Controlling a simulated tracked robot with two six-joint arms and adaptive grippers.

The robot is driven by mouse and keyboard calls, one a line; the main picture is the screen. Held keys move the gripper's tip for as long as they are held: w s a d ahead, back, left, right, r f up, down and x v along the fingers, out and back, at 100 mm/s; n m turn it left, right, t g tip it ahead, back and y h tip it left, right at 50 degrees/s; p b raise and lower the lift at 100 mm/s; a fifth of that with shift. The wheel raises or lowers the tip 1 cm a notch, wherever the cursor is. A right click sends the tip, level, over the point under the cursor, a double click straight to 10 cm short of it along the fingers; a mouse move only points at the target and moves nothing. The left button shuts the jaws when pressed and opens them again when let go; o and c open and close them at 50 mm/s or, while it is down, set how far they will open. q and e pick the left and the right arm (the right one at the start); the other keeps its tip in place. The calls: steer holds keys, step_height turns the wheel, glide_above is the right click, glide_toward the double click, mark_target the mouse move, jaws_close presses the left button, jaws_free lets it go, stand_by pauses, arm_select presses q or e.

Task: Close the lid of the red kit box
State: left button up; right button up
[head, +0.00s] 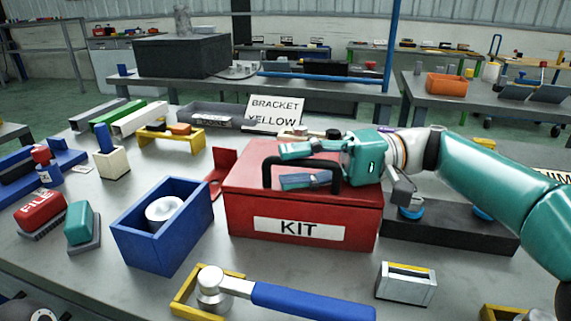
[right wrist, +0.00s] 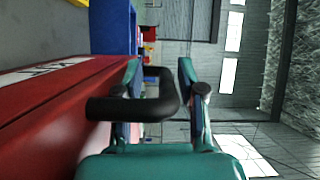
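The red kit box (head: 300,229) with its white KIT label stands in the middle of the bench. Its top looks flat and level, as if the lid is down; I cannot tell whether it is fully shut. A black handle (head: 267,174) arches over the lid. My right gripper (head: 302,166) reaches in from the right, its fingers on either side of the handle. In the right wrist view, the handle (right wrist: 133,108) passes between the two fingers (right wrist: 160,78), with a visible gap to the right one. My left gripper is not in view.
A blue bin (head: 157,245) with a white round part stands left of the box. A dark block (head: 450,236) is at the right. A red upright piece (head: 222,168) stands by the box's left back edge.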

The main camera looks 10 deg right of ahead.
step_height(320, 180, up, 9)
steer(key=shift+r, duration=0.55)
steer(key=shift+s, duration=0.1)
steer(key=shift+d, duration=0.1)
steer(key=d+f+p, duration=0.1)
steer(key=d+p, duration=0.2)
steer(key=d, duration=0.5)
steer(key=shift+w+d+f, duration=0.2)
steer(key=shift+w+f, duration=0.05)
steer(key=shift+w, duration=0.05)
stand_by(0.6)
